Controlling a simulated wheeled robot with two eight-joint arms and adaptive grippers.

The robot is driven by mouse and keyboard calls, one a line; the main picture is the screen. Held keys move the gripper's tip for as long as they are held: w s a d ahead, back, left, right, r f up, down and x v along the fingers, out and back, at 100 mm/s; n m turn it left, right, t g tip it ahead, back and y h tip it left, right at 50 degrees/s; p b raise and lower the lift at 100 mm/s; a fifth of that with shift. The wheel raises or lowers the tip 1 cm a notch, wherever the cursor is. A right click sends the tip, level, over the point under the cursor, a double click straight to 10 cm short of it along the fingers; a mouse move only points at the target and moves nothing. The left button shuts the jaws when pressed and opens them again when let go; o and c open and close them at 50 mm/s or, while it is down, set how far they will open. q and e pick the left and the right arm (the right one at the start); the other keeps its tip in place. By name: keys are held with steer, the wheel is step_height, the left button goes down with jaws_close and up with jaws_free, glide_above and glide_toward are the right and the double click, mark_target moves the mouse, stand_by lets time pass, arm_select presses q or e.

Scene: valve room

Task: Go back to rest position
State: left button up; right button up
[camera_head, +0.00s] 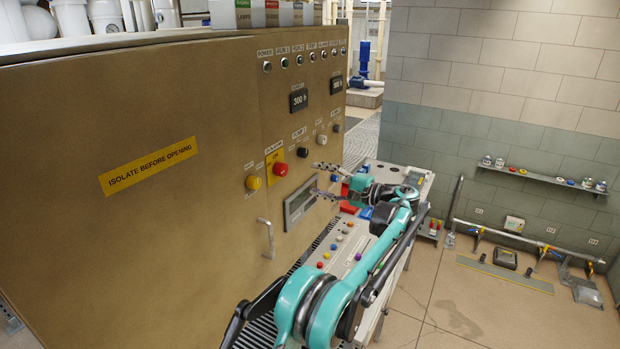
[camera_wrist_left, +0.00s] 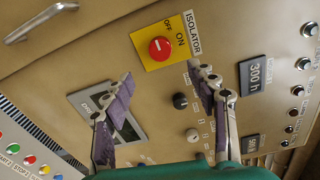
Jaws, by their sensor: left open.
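My left gripper (camera_head: 328,182) is open and empty in front of the tan control cabinet (camera_head: 150,110). In the left wrist view its two fingers (camera_wrist_left: 160,105) stand apart, with the cabinet face behind them. The red isolator knob (camera_head: 281,169) on its yellow plate shows just left of the gripper. In the left wrist view the red isolator knob (camera_wrist_left: 159,49) lies beyond and between the fingertips, with clear space around it. My teal left arm (camera_head: 370,262) reaches up from the bottom of the head view. My right gripper is in neither view.
A door handle (camera_head: 267,238) sticks out from the cabinet. A grey display (camera_head: 300,203) sits below the isolator. A sloping console (camera_head: 345,245) with coloured buttons runs under my left arm. A wall shelf (camera_head: 540,178) holds small jars. The floor (camera_head: 470,305) at right is largely open.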

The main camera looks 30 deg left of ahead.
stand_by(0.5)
arm_select(q)
steer(key=s+f+t+h+b, duration=0.2)
steer(key=s+f+h+b, duration=0.75)
steer(key=s+f, duration=0.6)
steer(key=s+d+f+n+t+h+b, duration=0.1)
steer(key=s+d+f+h+b, duration=0.1)
steer(key=s+d+f+b, duration=0.2)
steer(key=s+d+f+t+h+b, duration=0.1)
steer(key=s+d+f+h+b, duration=0.2)
steer(key=s+f, duration=0.7)
steer(key=s+d+f+n+t+h+b, duration=0.1)
steer(key=s+d+f+h+b, duration=0.2)
steer(key=s+d+f+b, duration=0.4)
step_height(320, 180, down, 6)
steer(key=shift+s+d+f+n+t, duration=0.15)
steer(key=shift+s+d+n+t, duration=0.15)
steer(key=shift+s+d, duration=0.35)
